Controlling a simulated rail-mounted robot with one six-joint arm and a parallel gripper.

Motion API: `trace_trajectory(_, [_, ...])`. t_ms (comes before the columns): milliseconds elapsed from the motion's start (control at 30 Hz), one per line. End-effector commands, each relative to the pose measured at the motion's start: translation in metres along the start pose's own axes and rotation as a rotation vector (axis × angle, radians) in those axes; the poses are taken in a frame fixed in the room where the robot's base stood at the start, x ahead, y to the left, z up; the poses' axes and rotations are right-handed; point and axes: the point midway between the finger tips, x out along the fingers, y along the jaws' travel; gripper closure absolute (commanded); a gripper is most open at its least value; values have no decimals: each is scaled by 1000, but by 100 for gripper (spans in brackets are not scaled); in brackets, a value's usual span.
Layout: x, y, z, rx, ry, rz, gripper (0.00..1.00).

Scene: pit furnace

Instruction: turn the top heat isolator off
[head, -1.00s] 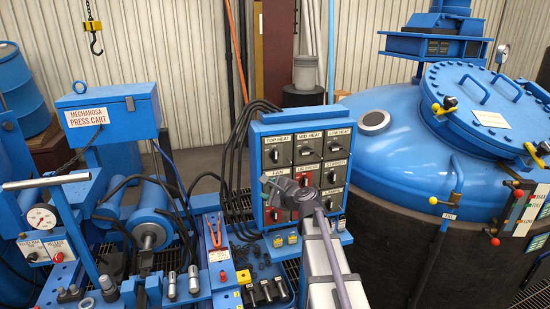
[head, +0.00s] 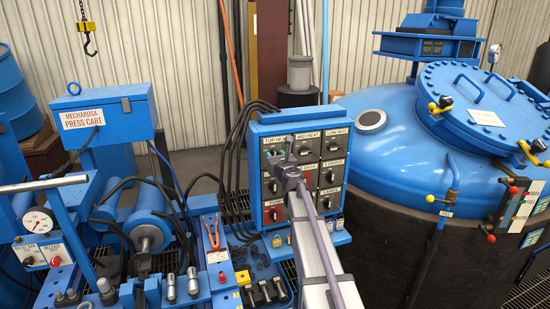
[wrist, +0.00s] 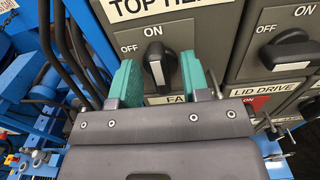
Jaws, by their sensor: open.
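The top heat isolator is a grey plate with a black-and-white knob (wrist: 156,65) under a partly cut-off "TOP HEAT" label. Its handle stands nearly upright, pointing to ON; OFF is marked to the left. My gripper (wrist: 159,58) is open, with one teal finger pad on each side of the knob and visible gaps between. I cannot tell how deep the pads reach around it. In the head view my gripper (head: 286,152) is in front of the top-left switch of the blue control panel (head: 254,165) and hides most of it.
Below, my gripper covers part of the fan label. Black cables (head: 236,140) run along the panel's left side. The press cart (head: 105,120) stands left, the blue furnace (head: 400,150) right.

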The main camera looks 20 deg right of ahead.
Motion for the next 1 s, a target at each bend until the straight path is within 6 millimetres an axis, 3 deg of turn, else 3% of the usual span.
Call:
trace_trajectory(267, [5, 0, 0, -1, 0, 0, 57])
trace_trajectory(700, [5, 0, 0, -1, 0, 0, 100])
trace_trajectory(1000, [5, 0, 0, -15, 0, 0, 100])
